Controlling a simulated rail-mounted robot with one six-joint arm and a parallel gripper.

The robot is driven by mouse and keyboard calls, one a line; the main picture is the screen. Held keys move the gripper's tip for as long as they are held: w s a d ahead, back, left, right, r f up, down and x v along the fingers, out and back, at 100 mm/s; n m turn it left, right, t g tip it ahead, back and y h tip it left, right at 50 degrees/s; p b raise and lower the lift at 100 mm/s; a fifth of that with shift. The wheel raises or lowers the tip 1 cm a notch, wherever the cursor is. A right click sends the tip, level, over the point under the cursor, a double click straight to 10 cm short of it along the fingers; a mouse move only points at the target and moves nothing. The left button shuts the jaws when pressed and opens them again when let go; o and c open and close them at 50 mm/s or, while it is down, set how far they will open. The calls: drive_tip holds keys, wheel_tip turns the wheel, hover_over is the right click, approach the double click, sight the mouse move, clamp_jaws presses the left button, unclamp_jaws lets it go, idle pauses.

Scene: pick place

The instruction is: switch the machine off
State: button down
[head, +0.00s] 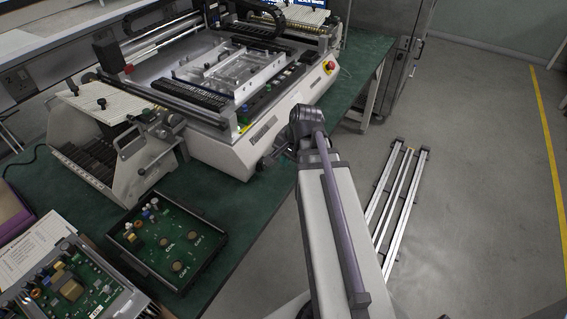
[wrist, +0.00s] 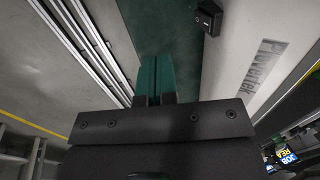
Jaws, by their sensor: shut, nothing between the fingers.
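The machine (head: 240,155) is a white pick-and-place unit on the green bench. In the wrist view, a black switch (wrist: 208,18) sits on the machine's white side (wrist: 262,50), beside large lettering. Its on or off position is too small to tell. My gripper (wrist: 155,60) is shut and empty, its teal fingers together. The fingertips are apart from the switch, below and left of it in the wrist view. My arm largely hides the gripper in the head view.
A feeder unit (head: 125,160) stands left of the machine. Metal rails (head: 405,190) run along the floor at right. Open floor (head: 480,160) lies beyond.

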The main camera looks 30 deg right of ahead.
sight(263, 165)
drive_tip(key=b+x, duration=0.5)
drive_tip(key=x, duration=0.2)
drive_tip(key=shift+s+f, duration=0.15)
drive_tip(key=w, duration=0.1)
drive_tip(key=w+a, duration=0.1)
drive_tip(key=w, duration=0.1)
drive_tip(key=shift+w+a+f+b, duration=0.1)
drive_tip(key=shift+w+a+b, duration=0.2)
drive_tip(key=shift+w+a, duration=0.1)
